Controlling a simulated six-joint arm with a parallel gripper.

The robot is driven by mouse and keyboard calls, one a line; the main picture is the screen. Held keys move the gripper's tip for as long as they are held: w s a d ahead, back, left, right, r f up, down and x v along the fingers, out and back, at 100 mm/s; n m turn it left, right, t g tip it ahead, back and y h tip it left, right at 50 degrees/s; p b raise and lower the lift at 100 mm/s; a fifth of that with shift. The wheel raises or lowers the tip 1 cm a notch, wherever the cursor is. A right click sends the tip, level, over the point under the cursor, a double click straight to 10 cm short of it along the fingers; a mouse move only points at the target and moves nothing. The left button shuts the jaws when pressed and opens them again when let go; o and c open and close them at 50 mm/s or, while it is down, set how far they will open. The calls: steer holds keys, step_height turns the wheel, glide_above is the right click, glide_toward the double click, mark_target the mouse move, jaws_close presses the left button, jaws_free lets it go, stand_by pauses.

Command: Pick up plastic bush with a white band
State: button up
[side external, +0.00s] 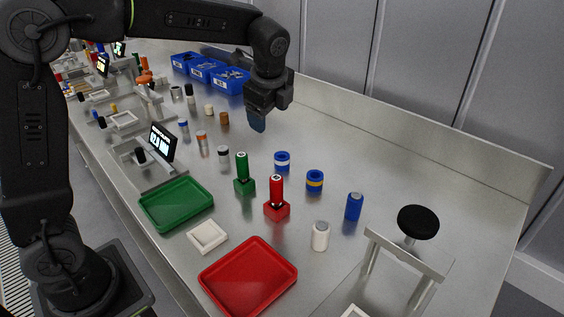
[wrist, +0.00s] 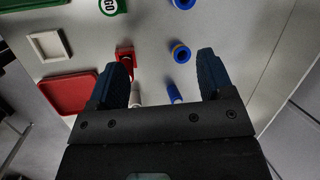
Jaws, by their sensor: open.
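The plastic bush with a white band (side external: 282,164) is a short blue ring standing on the metal bench, in the middle of the side view. It is cut off at the top edge of the wrist view (wrist: 183,3). A similar blue bush with a yellow band (side external: 315,182) stands to its right and shows in the wrist view (wrist: 181,55). My gripper (side external: 257,122) is raised above the bench, up and left of the white-banded bush in the side view. The blue fingers (wrist: 164,66) are wide apart with nothing held between them.
Near the bushes stand a green gauge (side external: 242,175), a red gauge (side external: 277,198), a blue cylinder (side external: 354,206) and a white cylinder (side external: 320,236). Green (side external: 176,205) and red (side external: 248,278) trays lie along the front. Blue bins (side external: 206,72) stand behind.

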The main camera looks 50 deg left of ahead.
steer(key=w+f+m+g+y, duration=0.1)
steer(key=w+f+m, duration=0.4)
steer(key=w+f, duration=0.15)
glide_above(282, 157)
steer(key=s+d, duration=0.1)
steer(key=d, duration=0.2)
steer(key=shift+m, duration=0.3)
step_height(282, 157, down, 7)
steer(key=shift+s+a+f, duration=0.1)
steer(key=shift+s+a, duration=0.05)
steer(key=shift+x, duration=2.9)
steer(key=shift+s, duration=0.1)
steer(key=shift+c, duration=0.4)
steer(key=c, duration=0.9)
